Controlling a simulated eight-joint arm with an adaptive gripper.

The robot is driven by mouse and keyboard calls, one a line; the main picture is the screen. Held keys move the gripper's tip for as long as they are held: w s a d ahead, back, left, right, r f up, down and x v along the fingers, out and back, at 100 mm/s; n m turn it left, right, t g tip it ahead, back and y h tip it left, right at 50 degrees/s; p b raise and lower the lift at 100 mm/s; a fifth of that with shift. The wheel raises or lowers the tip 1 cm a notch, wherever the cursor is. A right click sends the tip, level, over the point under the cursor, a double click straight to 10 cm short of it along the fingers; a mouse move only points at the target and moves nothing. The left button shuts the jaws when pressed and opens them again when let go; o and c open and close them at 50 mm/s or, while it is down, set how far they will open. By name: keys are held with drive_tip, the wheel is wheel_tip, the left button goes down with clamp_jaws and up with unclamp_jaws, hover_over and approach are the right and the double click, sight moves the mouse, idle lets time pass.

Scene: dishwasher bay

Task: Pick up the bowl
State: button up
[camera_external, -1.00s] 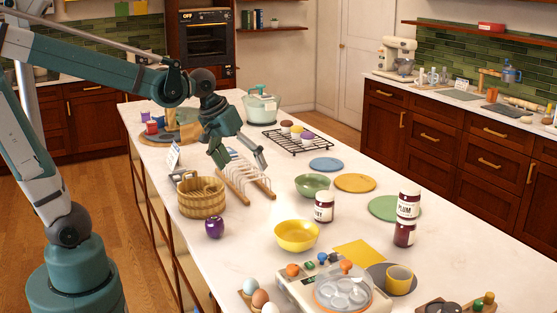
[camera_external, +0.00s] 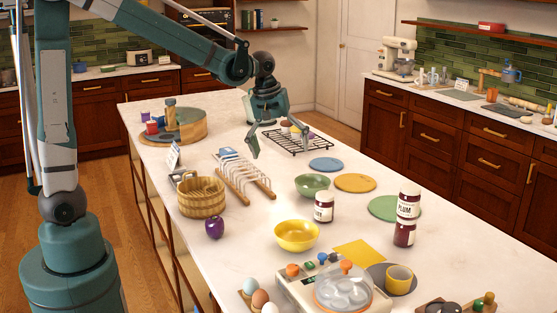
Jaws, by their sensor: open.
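Two bowls stand upright on the white island top. A green bowl (camera_external: 312,185) is near the middle, behind a dark jar with a white label. A yellow bowl (camera_external: 296,236) is nearer the camera, to the left of that jar. Both look empty. My gripper (camera_external: 281,153) is open, pointing down, with its two fingers spread wide. It is above the counter, behind and a little left of the green bowl, in front of the black wire rack. Nothing is between its fingers that I can make out. It touches neither bowl.
A dark jar (camera_external: 324,207) stands close to both bowls. A dish rack (camera_external: 243,178) and a woven basket (camera_external: 201,197) are to the left. Flat discs, blue (camera_external: 326,164) and orange (camera_external: 355,183), lie behind and right of the green bowl. The wire rack (camera_external: 297,142) holds small items.

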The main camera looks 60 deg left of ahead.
drive_tip(key=w+a+f+n+g+p, duration=0.1)
drive_tip(key=w+a+f+n+p, duration=0.2)
drive_tip(key=w, duration=0.5)
drive_tip(key=n+g+p, duration=0.2)
drive_tip(key=n+p, duration=0.2)
drive_tip(key=p, duration=0.2)
approach(313, 183)
drive_tip(key=s+d, duration=0.3)
drive_tip(key=d, duration=0.1)
drive_tip(key=shift+r, duration=0.2)
drive_tip(key=shift+f, duration=1.3)
drive_tip(key=shift+f, duration=0.1)
drive_tip(key=shift+f, duration=2.5)
drive_tip(key=shift+c, duration=0.6)
